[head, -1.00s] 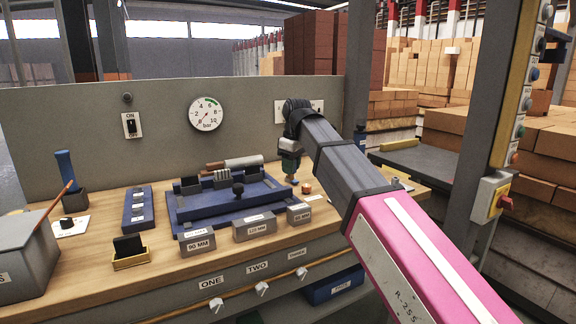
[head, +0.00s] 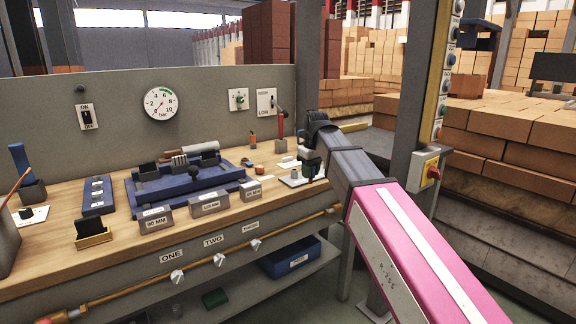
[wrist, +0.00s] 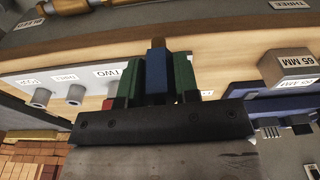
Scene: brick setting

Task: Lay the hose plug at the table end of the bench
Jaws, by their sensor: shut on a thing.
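My gripper (wrist: 158,80) is shut on a blue piece with a brown tip, which looks like the hose plug (wrist: 156,68); it sits between the two green fingers in the wrist view. In the head view my gripper (head: 309,172) is over the right end of the wooden bench (head: 95,250), beside a white plate (head: 290,180). The held piece is not clear in the head view. Whether it touches the bench cannot be told.
A red-handled upright tool (head: 280,130) stands behind my gripper. Grey gauge blocks (head: 200,207) and a blue fixture (head: 150,195) are to the left. A dark table (head: 372,143) lies beyond the bench's right end. A grey post (head: 405,150) with buttons stands right.

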